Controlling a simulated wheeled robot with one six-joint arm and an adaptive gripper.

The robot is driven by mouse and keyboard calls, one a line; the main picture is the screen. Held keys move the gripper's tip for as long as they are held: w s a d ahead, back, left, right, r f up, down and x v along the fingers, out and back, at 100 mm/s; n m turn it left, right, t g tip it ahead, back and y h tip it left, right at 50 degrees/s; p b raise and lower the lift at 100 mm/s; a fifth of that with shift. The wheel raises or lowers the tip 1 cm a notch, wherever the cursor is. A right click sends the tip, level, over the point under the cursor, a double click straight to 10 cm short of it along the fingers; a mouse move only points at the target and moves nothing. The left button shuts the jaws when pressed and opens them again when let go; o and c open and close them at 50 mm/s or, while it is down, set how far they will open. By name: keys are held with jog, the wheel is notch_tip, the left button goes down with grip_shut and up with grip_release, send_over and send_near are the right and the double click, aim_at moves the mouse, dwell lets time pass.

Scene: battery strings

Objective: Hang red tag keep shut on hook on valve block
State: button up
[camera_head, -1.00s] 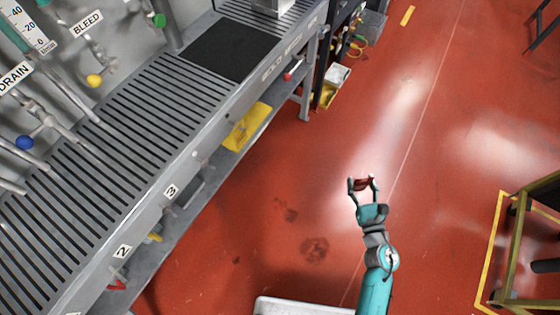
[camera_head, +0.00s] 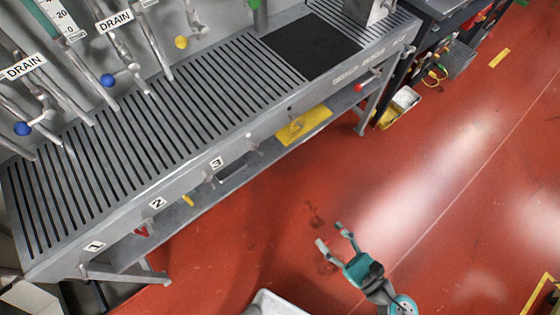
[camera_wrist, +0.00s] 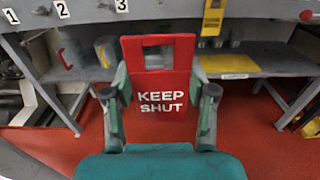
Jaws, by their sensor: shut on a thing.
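The red tag (camera_wrist: 160,87), lettered KEEP SHUT in white, is upright in the wrist view, with a rectangular slot near its top. My gripper (camera_wrist: 160,98) is shut on it, with a finger at each side edge. In the head view my gripper (camera_head: 331,235) is out over the red floor, apart from the bench; the tag is hard to make out there. I cannot tell which part is the valve block, and no hook for the tag is clearly visible.
A slatted metal bench (camera_head: 205,165) has labels 1, 2 and 3 along its front edge and a lower shelf (camera_wrist: 270,60). A red knob (camera_head: 358,87) sticks out of its front. Valve pipes with blue knobs (camera_head: 108,80) stand behind. Open floor (camera_head: 430,150) lies right.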

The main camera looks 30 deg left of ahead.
send_near(250, 146)
jog(key=r, duration=0.1)
jog(key=shift+f+x, duration=0.15)
jog(key=shift+x, duration=1.45)
jog(key=shift+f+x, duration=0.15)
jog(key=shift+x, duration=1.4)
jog(key=shift+w, duration=0.1)
jog(key=shift+f, duration=0.1)
jog(key=shift+f, duration=0.1)
jog(key=o, duration=0.9)
jog(key=shift+d, duration=0.1)
